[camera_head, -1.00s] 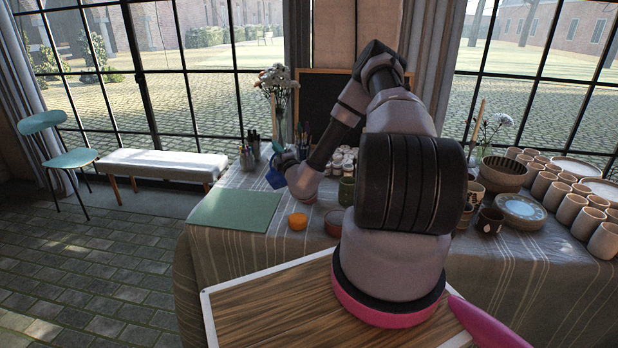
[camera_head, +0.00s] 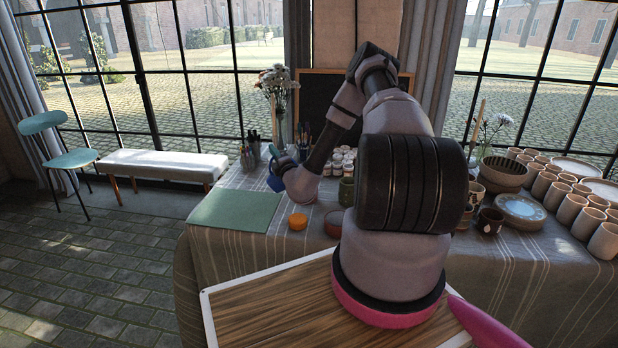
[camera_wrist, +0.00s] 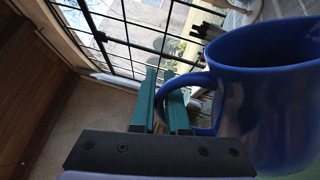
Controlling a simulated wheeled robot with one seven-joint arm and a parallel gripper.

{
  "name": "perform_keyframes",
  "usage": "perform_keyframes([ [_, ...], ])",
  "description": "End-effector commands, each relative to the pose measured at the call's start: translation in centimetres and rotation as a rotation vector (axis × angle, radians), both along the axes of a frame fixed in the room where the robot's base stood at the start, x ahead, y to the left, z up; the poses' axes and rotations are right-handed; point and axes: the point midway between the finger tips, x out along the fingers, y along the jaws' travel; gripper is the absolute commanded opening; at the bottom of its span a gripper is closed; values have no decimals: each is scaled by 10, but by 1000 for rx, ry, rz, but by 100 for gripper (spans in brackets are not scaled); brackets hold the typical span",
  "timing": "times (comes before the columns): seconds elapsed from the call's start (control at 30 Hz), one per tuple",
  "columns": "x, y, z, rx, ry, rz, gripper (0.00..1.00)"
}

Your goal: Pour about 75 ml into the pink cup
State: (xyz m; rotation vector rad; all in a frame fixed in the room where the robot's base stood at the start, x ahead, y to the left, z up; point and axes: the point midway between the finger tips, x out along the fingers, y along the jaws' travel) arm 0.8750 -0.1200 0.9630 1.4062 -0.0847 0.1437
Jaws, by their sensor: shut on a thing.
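A blue jug (camera_wrist: 262,95) with a looped handle (camera_wrist: 192,85) fills the right of the wrist view. My gripper (camera_wrist: 163,88) has its green fingers shut on that handle. The jug appears tilted in that view, and its contents do not show. In the head view only a small part of the blue jug (camera_head: 276,183) shows beyond my wrist, above the table near the green mat. I cannot pick out a pink cup in either view; my arm hides part of the table.
The cloth-covered table (camera_head: 245,255) carries a green mat (camera_head: 235,209), an orange item (camera_head: 298,221), a reddish-brown bowl (camera_head: 334,222) and a flower vase (camera_head: 279,128). Several small paint jars (camera_head: 341,161) stand behind my arm. Bowls, stacked plates (camera_head: 520,211) and several beige cups (camera_head: 571,208) crowd the right.

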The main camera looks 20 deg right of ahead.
Motion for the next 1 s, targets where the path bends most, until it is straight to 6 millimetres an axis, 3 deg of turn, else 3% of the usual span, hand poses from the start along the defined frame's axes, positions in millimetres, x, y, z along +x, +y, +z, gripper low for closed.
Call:
perform_keyframes([
  [0.03,1,16,-15,-118,9,10,0],
  [0.17,2,27,-33,-286,17,4,0],
  [0.53,3,37,-48,-360,22,0,0],
  [1.0,3,37,-48,-363,21,1,0],
])
